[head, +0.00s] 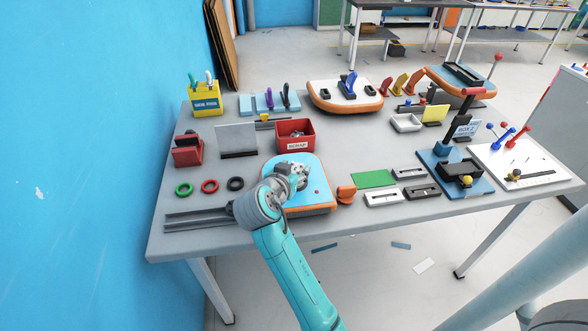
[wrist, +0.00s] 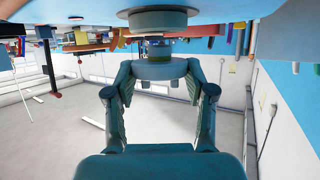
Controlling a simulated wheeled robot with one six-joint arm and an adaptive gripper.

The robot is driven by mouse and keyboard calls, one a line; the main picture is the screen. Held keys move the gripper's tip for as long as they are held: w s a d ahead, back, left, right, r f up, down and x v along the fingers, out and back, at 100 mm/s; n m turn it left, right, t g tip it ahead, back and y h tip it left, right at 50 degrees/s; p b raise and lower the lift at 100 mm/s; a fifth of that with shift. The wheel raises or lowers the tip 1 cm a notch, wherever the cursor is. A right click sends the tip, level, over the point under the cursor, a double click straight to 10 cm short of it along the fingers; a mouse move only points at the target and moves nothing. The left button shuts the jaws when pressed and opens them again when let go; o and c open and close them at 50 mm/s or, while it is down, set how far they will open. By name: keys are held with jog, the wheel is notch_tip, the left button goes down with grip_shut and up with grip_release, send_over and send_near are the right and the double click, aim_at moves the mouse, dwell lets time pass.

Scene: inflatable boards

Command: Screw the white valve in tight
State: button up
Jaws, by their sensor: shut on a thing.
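The small inflatable board (head: 315,172) has a light blue top and orange sides and lies near the table's front edge. My gripper (head: 290,180) is over its left part, and the arm hides what is under the jaws in the head view. In the wrist view my gripper (wrist: 158,70) has both fingers at the sides of a round pale piece, which looks like the white valve (wrist: 158,68), greenish in shade. A narrower dark part and a wide round collar (wrist: 158,19) line up beyond it. I cannot tell how deep the valve sits.
A red scrap box (head: 295,137) stands close behind the board. Green, red and black rings (head: 209,186) and metal rails (head: 195,218) lie to the left. An orange piece (head: 346,193) and a green mat (head: 374,179) are to the right. Another inflatable board (head: 343,96) stands farther back.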

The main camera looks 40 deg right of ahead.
jog(key=shift+f, duration=0.95)
jog(key=o, duration=1.2)
jog(key=v, duration=1.2)
